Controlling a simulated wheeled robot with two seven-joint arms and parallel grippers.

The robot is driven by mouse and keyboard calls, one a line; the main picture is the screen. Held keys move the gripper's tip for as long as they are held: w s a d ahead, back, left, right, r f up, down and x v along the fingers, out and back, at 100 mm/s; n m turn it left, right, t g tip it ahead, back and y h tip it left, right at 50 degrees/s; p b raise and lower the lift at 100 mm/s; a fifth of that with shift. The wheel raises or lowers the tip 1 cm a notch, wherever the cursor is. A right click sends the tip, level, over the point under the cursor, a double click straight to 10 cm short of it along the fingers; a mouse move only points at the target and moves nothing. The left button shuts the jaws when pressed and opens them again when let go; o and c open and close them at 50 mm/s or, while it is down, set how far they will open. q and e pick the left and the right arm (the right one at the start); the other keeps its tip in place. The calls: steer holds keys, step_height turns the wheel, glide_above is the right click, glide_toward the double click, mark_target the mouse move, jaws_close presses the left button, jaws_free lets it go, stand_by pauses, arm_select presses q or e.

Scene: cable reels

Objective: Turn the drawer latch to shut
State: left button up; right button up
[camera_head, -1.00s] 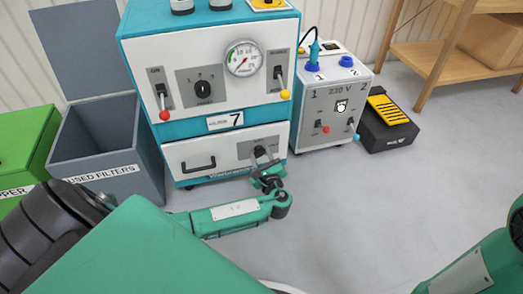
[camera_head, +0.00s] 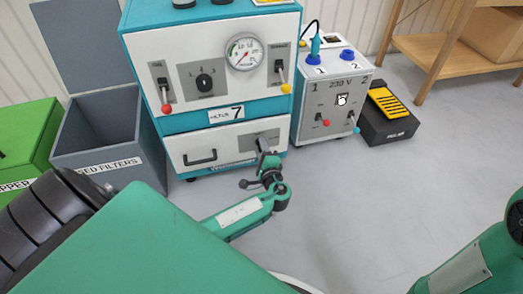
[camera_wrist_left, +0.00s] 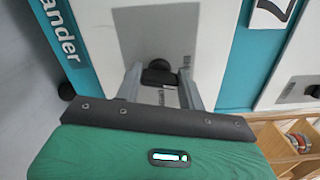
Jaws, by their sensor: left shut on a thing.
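The white drawer front (camera_head: 222,153) sits flush in the teal cabinet, under the number 7 label. Its latch is a small black knob on a grey plate (camera_head: 268,135) at the drawer's right side; my gripper largely hides it in the head view. In the left wrist view the dark latch knob (camera_wrist_left: 158,75) shows between the two fingers, in front of the grey plate (camera_wrist_left: 155,35). My left gripper (camera_head: 264,148) is shut on the latch, and it also shows in the left wrist view (camera_wrist_left: 160,84). The latch's exact angle is hard to tell. My right gripper is out of view.
A black drawer handle (camera_head: 201,158) is left of the latch. The cabinet's gauge (camera_head: 243,54) and levers are above. A grey 230 V box (camera_head: 333,105) and a black pedal (camera_head: 388,115) stand right; a grey used-filters bin (camera_head: 100,140) stands left. Floor in front is clear.

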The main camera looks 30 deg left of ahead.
arm_select(q)
steer(key=shift+f+n+b, duration=0.15)
steer(key=shift+n+b, duration=0.3)
steer(key=shift+n, duration=1.05)
steer(key=o, duration=1)
steer(key=shift+a, duration=0.1)
steer(key=shift+c, duration=0.2)
